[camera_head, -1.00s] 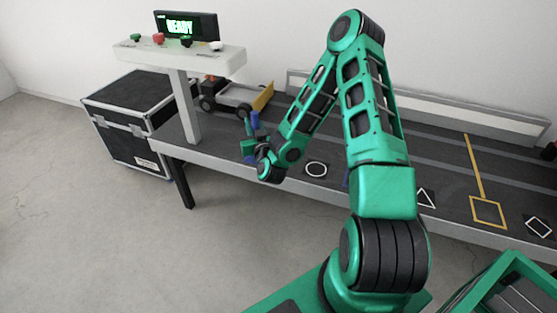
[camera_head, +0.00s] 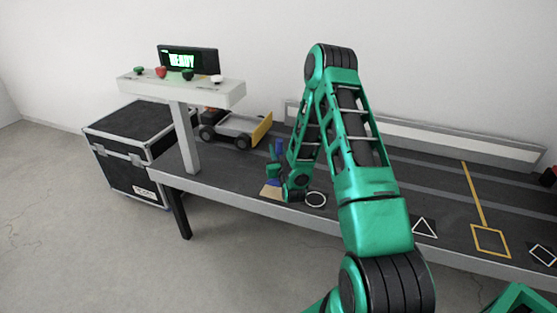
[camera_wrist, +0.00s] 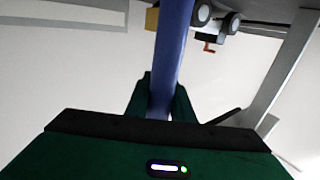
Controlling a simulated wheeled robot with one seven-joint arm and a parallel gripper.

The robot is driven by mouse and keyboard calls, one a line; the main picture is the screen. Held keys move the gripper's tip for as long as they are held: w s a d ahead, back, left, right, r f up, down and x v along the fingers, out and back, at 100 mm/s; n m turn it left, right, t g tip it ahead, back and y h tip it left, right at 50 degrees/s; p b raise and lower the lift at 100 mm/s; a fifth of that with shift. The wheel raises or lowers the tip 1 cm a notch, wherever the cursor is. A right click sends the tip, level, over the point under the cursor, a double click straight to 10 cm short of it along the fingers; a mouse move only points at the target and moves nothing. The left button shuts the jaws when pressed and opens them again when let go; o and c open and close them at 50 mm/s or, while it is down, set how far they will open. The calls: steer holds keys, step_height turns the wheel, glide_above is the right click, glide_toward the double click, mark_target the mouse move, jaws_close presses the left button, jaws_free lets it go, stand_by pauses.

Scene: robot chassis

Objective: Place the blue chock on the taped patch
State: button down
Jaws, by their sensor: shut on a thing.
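The blue chock (camera_head: 278,148) is held in my gripper (camera_head: 273,171) above the left part of the dark bench, near its front edge. In the wrist view the chock (camera_wrist: 173,45) is a long blue bar standing out from between the two green fingers (camera_wrist: 160,98), which are shut on it. A flat tan patch (camera_head: 269,191) lies on the bench just below my gripper, partly hidden by it. A yellow tape outline of a square (camera_head: 490,240) with a tape line behind it is far to the right. The chock's lower part is hidden in the head view.
A white circle mark (camera_head: 316,200) is just right of my gripper; a white triangle (camera_head: 424,228) is further right. A toy truck (camera_head: 228,128) with a yellow end stands behind left. A post-mounted button panel (camera_head: 182,92) rises at the left. A black case (camera_head: 133,145) stands on the floor.

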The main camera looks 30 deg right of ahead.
steer(key=shift+w+d+f, duration=0.1)
steer(key=shift+d+f, duration=0.1)
steer(key=shift+f, duration=0.55)
steer(key=shift+w+d+f, duration=0.1)
steer(key=shift+d+f, duration=0.05)
steer(key=shift+f, duration=0.6)
steer(key=shift+d+f, duration=0.2)
steer(key=shift+f, duration=0.55)
steer(key=c, duration=1.5)
jaws_free()
steer(key=shift+f, duration=0.1)
steer(key=shift+c, duration=0.2)
steer(key=v, duration=1.2)
steer(key=shift+s, duration=0.1)
